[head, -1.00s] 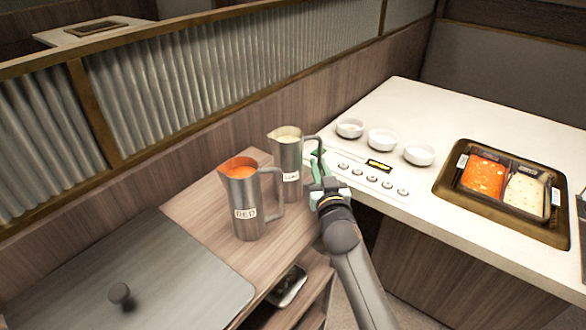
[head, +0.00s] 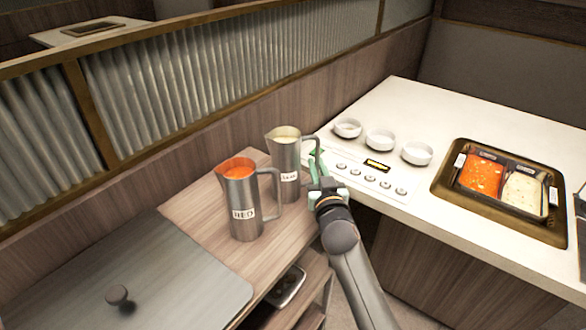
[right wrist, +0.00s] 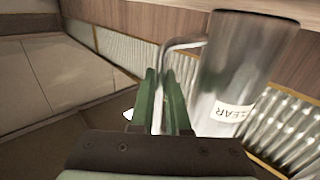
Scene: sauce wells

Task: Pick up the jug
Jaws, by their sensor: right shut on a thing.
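Two metal jugs stand close together on a wooden counter. The front one, labelled RED, is the red jug (head: 242,205) and holds orange-red liquid. Behind it is the clear jug (head: 284,165), with pale liquid; it also shows in the right wrist view (right wrist: 240,75) with its CLEAR label. My right gripper (head: 316,160) is shut on the clear jug's handle; in the right wrist view its green fingers (right wrist: 161,100) lie on both sides of the handle. The clear jug looks upright. I cannot tell whether its base touches the counter. My left gripper is not in view.
A white counter (head: 455,125) on the right carries several white bowls (head: 380,139), a control panel (head: 372,178) and a sunken tray of red and white sauces (head: 500,190). A ribbed partition (head: 200,85) runs behind the jugs. A grey lid with a knob (head: 117,294) lies front left.

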